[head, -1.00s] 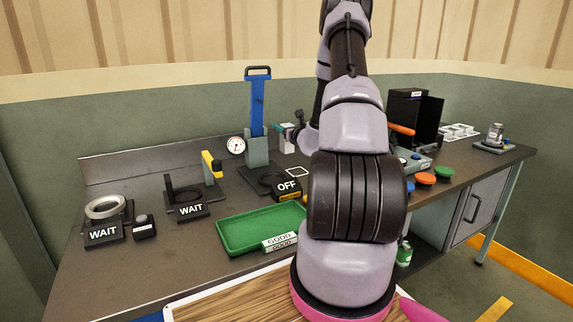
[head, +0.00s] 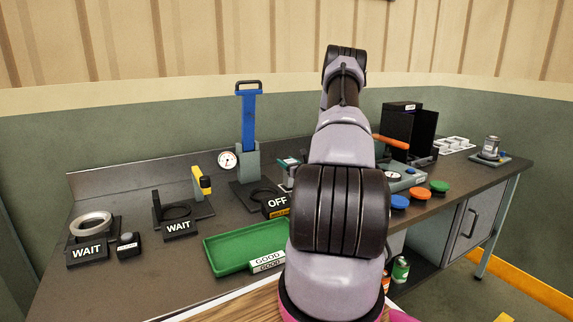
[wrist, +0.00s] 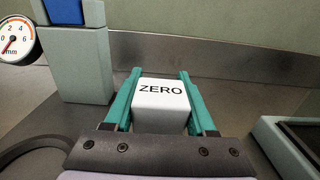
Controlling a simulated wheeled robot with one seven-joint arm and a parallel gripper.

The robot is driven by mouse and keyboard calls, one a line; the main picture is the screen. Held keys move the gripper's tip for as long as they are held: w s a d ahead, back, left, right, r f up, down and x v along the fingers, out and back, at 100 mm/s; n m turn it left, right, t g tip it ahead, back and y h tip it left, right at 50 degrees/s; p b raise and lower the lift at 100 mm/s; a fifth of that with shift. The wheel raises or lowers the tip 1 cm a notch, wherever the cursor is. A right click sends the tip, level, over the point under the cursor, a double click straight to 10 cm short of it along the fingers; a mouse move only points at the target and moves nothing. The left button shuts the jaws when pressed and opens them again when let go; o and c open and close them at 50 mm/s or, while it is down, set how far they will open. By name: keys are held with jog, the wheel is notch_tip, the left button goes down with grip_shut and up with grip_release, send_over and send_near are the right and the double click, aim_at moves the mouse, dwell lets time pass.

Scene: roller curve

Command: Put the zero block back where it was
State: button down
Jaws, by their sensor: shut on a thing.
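The zero block (wrist: 160,103) is a white cube with "ZERO" printed on its top face. In the wrist view my gripper (wrist: 160,92) has its two teal fingers shut on the block's left and right sides. The block is upright between the fingers, near the back of the bench; I cannot tell whether it touches the surface.
The black OFF sign (head: 277,203) is in front of the gauge. A green tray (head: 225,262) lies at the front. WAIT-signed stands (head: 178,227) are at left. Coloured buttons (head: 419,193) and a black box (head: 398,130) are at right. The bench's raised back edge (wrist: 220,45) is behind the block.

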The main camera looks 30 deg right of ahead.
jog(key=shift+f, duration=0.3)
jog(key=shift+c, duration=1.1)
grip_release()
